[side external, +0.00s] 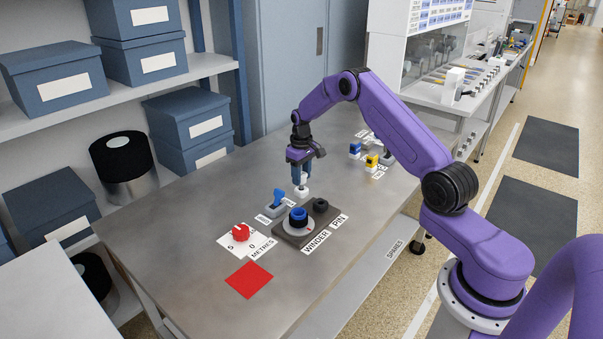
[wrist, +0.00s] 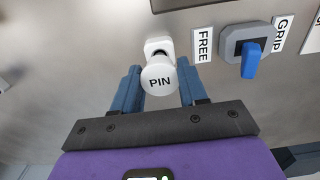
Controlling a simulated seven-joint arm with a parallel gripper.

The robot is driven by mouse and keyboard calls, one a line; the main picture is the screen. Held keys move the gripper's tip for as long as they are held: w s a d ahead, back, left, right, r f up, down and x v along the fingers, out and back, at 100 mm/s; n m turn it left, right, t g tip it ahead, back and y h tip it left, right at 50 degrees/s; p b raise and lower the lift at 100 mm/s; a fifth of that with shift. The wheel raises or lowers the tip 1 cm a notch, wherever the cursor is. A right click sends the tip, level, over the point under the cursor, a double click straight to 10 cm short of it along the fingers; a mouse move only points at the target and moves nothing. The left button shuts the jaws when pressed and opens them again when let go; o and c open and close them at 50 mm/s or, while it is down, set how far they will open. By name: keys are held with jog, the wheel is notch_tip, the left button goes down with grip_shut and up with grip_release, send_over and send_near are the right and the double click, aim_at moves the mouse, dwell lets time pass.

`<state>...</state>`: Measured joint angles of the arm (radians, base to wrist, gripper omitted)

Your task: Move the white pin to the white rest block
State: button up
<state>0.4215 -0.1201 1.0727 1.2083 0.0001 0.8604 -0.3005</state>
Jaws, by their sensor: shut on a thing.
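The white pin (wrist: 160,80), with a round head marked PIN, sits between the fingers of my gripper (wrist: 160,86) in the wrist view. My gripper is shut on it. A white block (wrist: 157,46), apparently the rest block, shows just beyond and partly behind the pin head. In the side external view my gripper (side external: 301,180) points straight down over the table behind the winder, with white parts (side external: 302,191) at its tips. Pin and block cannot be told apart there. I cannot tell whether the pin touches or sits in the block.
The winder (side external: 298,219) with a blue ring and a dark post (side external: 321,205) stands in front. A blue lever switch (side external: 278,199) is left of my gripper. A red dial (side external: 240,232) and red square (side external: 249,280) lie nearer. Blue and yellow parts (side external: 372,160) stand right.

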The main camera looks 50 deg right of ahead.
jog(key=shift+f, duration=1)
jog(key=o, duration=1.2)
jog(key=shift+o, duration=0.2)
notch_tip(320, 180, up, 17)
jog(key=shift+r, duration=0.2)
jog(key=shift+a, duration=0.1)
